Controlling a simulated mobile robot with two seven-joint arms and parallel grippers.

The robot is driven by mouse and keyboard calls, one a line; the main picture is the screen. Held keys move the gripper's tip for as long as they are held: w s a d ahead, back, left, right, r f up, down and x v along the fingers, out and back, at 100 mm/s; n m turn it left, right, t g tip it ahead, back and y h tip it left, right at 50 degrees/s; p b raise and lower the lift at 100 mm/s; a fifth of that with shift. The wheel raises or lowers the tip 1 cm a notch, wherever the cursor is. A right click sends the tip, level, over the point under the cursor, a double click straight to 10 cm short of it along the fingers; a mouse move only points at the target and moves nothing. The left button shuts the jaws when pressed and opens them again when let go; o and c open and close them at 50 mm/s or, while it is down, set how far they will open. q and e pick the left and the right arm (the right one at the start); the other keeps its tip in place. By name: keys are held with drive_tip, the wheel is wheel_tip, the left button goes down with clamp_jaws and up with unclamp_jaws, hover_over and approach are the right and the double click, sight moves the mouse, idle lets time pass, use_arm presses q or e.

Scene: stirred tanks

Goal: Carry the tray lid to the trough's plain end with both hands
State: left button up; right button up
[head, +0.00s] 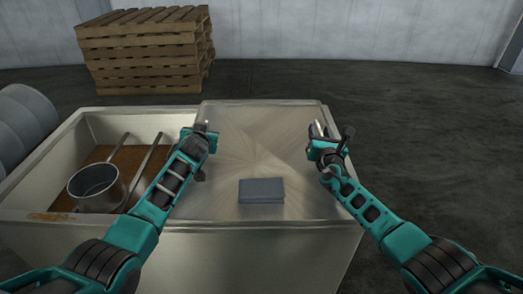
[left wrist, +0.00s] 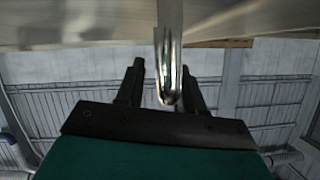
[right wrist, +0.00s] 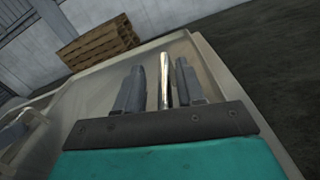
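The tray lid (head: 255,125) is a flat brushed-metal sheet. It lies across the right part of the pale trough (head: 290,240). The left part of the trough is uncovered. My left gripper (head: 203,128) is at the lid's left edge. In the left wrist view a shiny handle (left wrist: 169,60) stands between its open fingers, with gaps on both sides. My right gripper (head: 319,132) is at the lid's right edge. In the right wrist view a shiny bar handle (right wrist: 164,80) stands between its open fingers, apart from both.
A dark grey block (head: 261,191) lies on the lid near its front edge. A metal pot (head: 95,186) and long rods (head: 147,170) are in the trough's open left part, over brown contents. A pallet stack (head: 145,50) stands behind. Grey drums (head: 25,118) are at left. Floor at right is clear.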

use_arm(q)
drive_tip(key=shift+o, duration=0.4)
drive_tip(key=shift+a, duration=0.15)
use_arm(e)
drive_tip(key=shift+o, duration=0.4)
drive_tip(key=shift+d, duration=0.15)
use_arm(q)
drive_tip(key=shift+s, duration=0.1)
drive_tip(key=shift+s+r, duration=0.1)
drive_tip(key=shift+s, duration=0.1)
use_arm(e)
drive_tip(key=shift+s+f, duration=0.2)
drive_tip(key=shift+s, duration=0.35)
use_arm(q)
drive_tip(key=v, duration=1.1)
use_arm(e)
drive_tip(key=shift+s+d+r, duration=0.1)
drive_tip(key=shift+s, duration=2.65)
drive_tip(key=shift+s+d+r, duration=0.1)
drive_tip(key=shift+s, duration=2.6)
use_arm(q)
drive_tip(key=shift+s, duration=0.1)
